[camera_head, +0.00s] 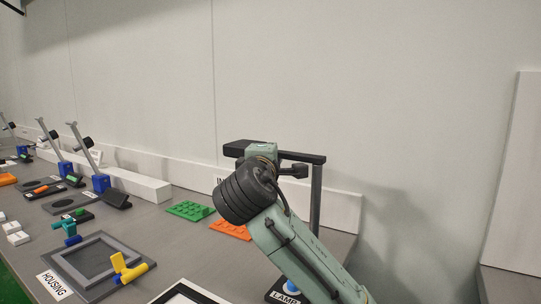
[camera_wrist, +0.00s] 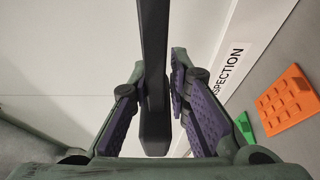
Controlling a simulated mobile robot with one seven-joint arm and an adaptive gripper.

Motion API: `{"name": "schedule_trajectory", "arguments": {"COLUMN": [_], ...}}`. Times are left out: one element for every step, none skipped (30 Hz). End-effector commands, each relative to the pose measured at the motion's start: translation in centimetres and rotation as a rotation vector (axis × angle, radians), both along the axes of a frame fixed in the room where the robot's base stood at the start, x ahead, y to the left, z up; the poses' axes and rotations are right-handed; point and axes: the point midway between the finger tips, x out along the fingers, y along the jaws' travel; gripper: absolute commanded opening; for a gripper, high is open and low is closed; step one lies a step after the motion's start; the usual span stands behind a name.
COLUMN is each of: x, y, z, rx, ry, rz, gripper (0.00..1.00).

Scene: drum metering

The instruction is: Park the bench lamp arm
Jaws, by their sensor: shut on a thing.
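The bench lamp is dark, with a grey upright post (camera_head: 316,200) and a black horizontal arm (camera_head: 312,158) on top that reaches left to a flat, wider end (camera_head: 238,147). Its base carries a LAMP label (camera_head: 285,298) and a blue part, partly hidden by my arm. My gripper (camera_head: 288,168) is up at the lamp arm, mostly hidden behind my own wrist in the head view. In the wrist view, the dark lamp bar (camera_wrist: 154,60) runs between the purple-padded fingers of my gripper (camera_wrist: 158,92), which is shut on it.
Orange (camera_head: 231,229) and green (camera_head: 188,209) studded plates lie on the bench near a white ledge (camera_head: 140,185). A grey HOUSING frame (camera_head: 75,276) with a yellow-handled piece (camera_head: 128,269) is at front left. Other stations with tilted posts (camera_head: 84,150) stand further left. A wall is behind.

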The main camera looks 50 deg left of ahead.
Motion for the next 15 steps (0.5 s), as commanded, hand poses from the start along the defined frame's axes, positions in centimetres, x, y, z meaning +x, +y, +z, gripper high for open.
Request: {"name": "schedule_trajectory", "arguments": {"x": [0.11, 0.14, 0.17, 0.18, 0.2, 0.22, 0.24, 0.24, 0.26, 0.27, 0.28, 0.29, 0.3, 0.3, 0.3], "y": [-0.24, -0.25, -0.25, -0.26, -0.27, -0.28, -0.28, -0.29, -0.29, -0.29, -0.3, -0.3, -0.31, -0.31, -0.31], "z": [1.1, 1.1, 1.1, 1.1, 1.1, 1.11, 1.1, 1.1, 1.1, 1.1, 1.1, 1.1, 1.09, 1.08, 1.03], "rx": [0.021, 0.021, 0.021, 0.021, 0.022, 0.022, 0.022, 0.022, 0.022, 0.022, 0.022, 0.022, 0.022, 0.02, 0.02], "ry": [-0.013, -0.013, -0.013, -0.013, -0.013, -0.013, -0.013, -0.013, -0.012, -0.012, -0.012, -0.012, -0.012, -0.012, -0.012], "rz": [-0.005, -0.006, -0.007, -0.008, -0.008, -0.008, -0.008, -0.009, -0.009, -0.009, -0.009, -0.009, -0.01, -0.01, -0.01], "gripper": [0.0, 0.0, 0.0, 0.0, 0.0, 0.0, 0.0, 0.0, 0.0, 0.0, 0.0, 0.19, 0.21, 0.23, 0.26]}}
